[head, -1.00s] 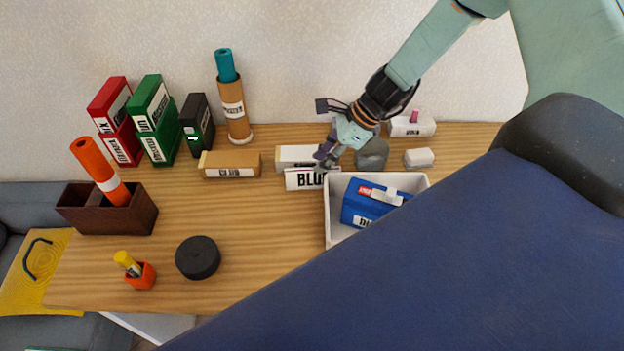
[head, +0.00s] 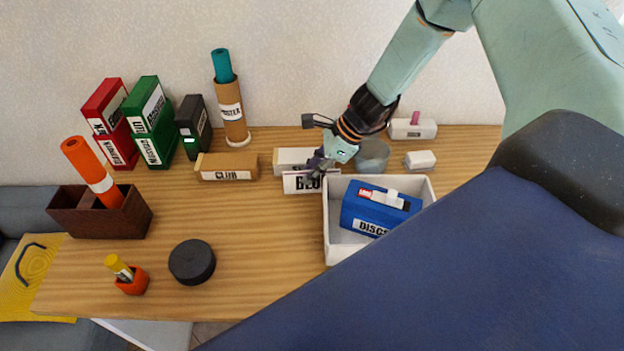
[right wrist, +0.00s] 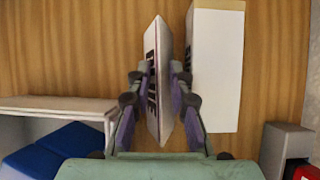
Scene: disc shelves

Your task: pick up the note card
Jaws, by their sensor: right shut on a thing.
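The note card (head: 297,186) is a white card with dark lettering, beginning "BL", in front of a white box near the middle of the table. My right gripper (head: 318,168) reaches down from the upper right and is shut on it, covering part of the lettering. In the right wrist view the note card (right wrist: 157,95) stands edge-on between the two fingers (right wrist: 158,77). I cannot tell whether it is clear of the table. My left gripper is not in view.
The white box (right wrist: 215,70) is close beside the card. A white tray (head: 332,225) with a blue disc box (head: 365,212) is just right of it. A cardboard club box (head: 227,167) lies left. A black disc (head: 192,262) lies at the front; the table centre is clear.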

